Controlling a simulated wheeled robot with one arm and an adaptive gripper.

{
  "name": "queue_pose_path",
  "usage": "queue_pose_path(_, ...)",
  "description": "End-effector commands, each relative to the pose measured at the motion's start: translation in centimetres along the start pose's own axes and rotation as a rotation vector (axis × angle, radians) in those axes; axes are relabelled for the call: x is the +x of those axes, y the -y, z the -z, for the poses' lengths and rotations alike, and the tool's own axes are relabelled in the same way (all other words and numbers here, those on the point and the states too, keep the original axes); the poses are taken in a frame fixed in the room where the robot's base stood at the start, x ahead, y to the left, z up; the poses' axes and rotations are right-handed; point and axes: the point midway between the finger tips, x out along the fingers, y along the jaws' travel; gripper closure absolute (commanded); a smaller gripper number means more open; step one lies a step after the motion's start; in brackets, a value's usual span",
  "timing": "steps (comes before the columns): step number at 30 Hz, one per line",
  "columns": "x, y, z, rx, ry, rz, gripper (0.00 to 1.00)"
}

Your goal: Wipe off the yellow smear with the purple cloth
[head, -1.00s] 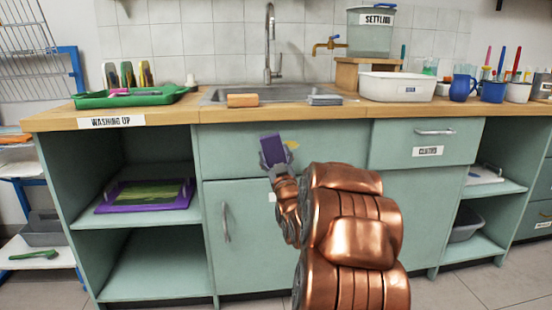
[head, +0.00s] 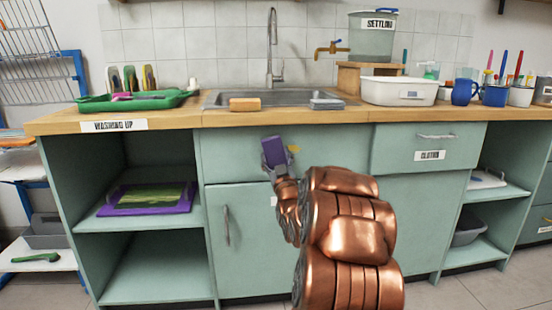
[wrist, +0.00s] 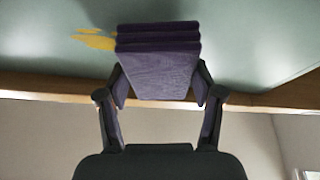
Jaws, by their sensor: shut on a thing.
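The folded purple cloth (head: 275,151) is held in my gripper (head: 276,172) in front of the green cabinet panel below the sink. In the wrist view the cloth (wrist: 158,70) sits between the two fingers of my gripper (wrist: 160,90), which are shut on its sides. The yellow smear (head: 293,149) is on the panel just right of the cloth in the head view. In the wrist view the smear (wrist: 95,40) shows to the left of the cloth, partly hidden behind it. The cloth's far edge is at or near the panel; I cannot tell whether it touches.
The wooden worktop (head: 225,116) overhangs the panel above the cloth. A cabinet door handle (head: 226,225) stands out at lower left. A drawer handle (head: 436,136) is to the right.

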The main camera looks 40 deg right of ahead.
Motion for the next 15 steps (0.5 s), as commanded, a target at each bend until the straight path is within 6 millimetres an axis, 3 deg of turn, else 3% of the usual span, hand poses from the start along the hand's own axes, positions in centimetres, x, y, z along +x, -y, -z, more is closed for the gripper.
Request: queue_pose_path(15,0.77,-0.01,-0.31,0.0,0.0,0.0,0.62)
